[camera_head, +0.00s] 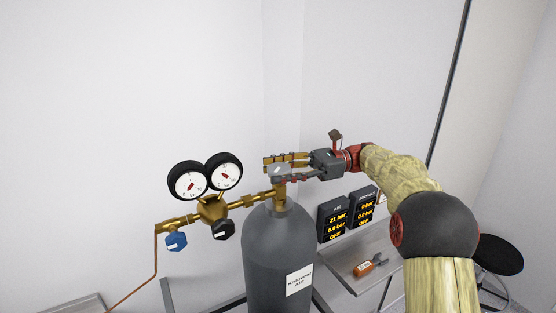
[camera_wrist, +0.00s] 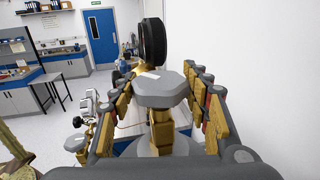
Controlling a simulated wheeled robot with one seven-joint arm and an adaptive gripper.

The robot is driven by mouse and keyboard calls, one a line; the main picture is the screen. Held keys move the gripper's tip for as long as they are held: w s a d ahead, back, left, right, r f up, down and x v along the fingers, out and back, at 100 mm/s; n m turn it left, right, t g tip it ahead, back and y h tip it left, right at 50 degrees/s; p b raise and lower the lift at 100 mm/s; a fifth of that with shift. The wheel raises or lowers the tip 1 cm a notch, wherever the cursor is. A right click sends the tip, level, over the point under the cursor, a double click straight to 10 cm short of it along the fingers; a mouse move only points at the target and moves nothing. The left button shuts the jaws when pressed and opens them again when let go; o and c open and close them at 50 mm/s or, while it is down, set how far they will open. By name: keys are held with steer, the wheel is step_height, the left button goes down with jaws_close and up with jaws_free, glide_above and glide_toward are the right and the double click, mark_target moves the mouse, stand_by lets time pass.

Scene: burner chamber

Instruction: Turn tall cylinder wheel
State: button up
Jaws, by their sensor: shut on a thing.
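The tall grey cylinder (camera_head: 277,250) stands upright in the head view, with a label on its front. Its grey wheel (camera_head: 280,173) sits on top of the brass valve, partly hidden by my fingers. In the wrist view the wheel (camera_wrist: 160,90) is a grey many-sided knob with a light mark on top, above a brass stem (camera_wrist: 162,128). My gripper (camera_head: 287,166) reaches in from the right at wheel height. Its fingers (camera_wrist: 162,96) lie on both sides of the wheel and are shut on it. Exact contact points are hard to see.
Two round gauges (camera_head: 206,176) and a brass regulator with a blue knob (camera_head: 176,240) and a black knob (camera_head: 223,229) stand left of the valve. Two displays (camera_head: 347,214) and a shelf with an orange tool (camera_head: 370,265) are at right. White walls stand behind.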

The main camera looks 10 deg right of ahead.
mark_target(277, 167)
steer(key=shift+f+g, duration=0.1)
steer(key=shift+g, duration=0.2)
steer(key=o, duration=1.1)
steer(key=shift+a, duration=0.1)
steer(key=shift+c, duration=0.2)
steer(key=shift+o, duration=0.5)
step_height(277, 167, up, 10)
steer(key=shift+r, duration=0.1)
